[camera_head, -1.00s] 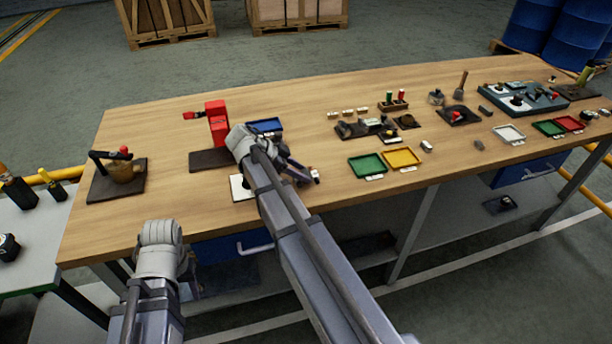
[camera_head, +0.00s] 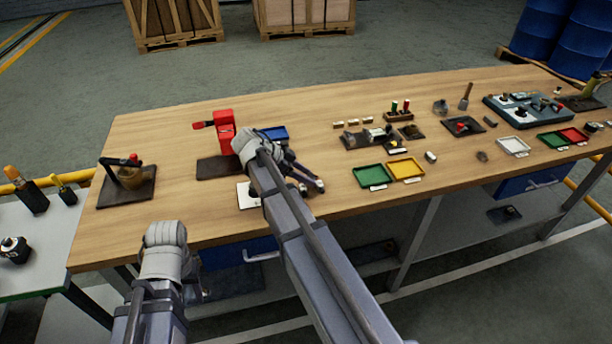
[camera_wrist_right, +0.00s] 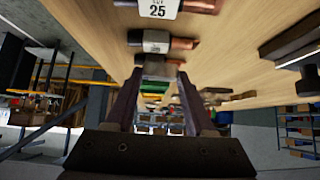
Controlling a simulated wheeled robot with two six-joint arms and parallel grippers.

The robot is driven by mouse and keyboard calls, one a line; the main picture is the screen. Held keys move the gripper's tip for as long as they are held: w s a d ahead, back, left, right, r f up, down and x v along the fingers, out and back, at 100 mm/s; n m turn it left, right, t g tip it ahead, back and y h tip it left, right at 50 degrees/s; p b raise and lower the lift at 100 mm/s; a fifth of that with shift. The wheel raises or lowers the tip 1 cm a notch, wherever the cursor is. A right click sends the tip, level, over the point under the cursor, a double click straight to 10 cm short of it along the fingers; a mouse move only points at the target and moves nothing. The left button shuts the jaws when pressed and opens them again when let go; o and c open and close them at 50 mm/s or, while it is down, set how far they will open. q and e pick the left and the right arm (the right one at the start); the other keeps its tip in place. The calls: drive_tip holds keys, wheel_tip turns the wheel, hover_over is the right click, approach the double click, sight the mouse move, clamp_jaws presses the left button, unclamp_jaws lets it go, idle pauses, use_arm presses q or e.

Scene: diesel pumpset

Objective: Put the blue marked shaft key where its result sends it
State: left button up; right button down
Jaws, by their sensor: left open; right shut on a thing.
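My right gripper (camera_head: 312,182) is low over the front middle of the workbench (camera_head: 215,215). In the right wrist view its fingers (camera_wrist_right: 158,74) are shut on a small greyish piece (camera_wrist_right: 155,68); no blue mark shows on it, so I cannot tell if it is the shaft key. Just beyond the fingertips lie a grey cylinder with copper-coloured ends (camera_wrist_right: 155,42) and a similar one with a white "25" label (camera_wrist_right: 160,8). My left gripper (camera_head: 195,290) hangs at the bench's front edge, open, with nothing visible in it. A blue tray (camera_head: 275,133) is partly behind my right arm.
Green (camera_head: 370,177) and yellow (camera_head: 405,169) trays lie right of my right gripper. A white tray (camera_head: 513,145) and further green (camera_head: 552,140) and red (camera_head: 573,135) trays are farther right. A red press (camera_head: 225,130) stands behind my right wrist.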

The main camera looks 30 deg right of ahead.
wheel_tip(320, 180, up, 8)
drive_tip(key=p, duration=0.6)
drive_tip(key=shift+f+p, duration=0.2)
drive_tip(key=shift+p, duration=0.1)
drive_tip(key=shift+d, duration=0.15)
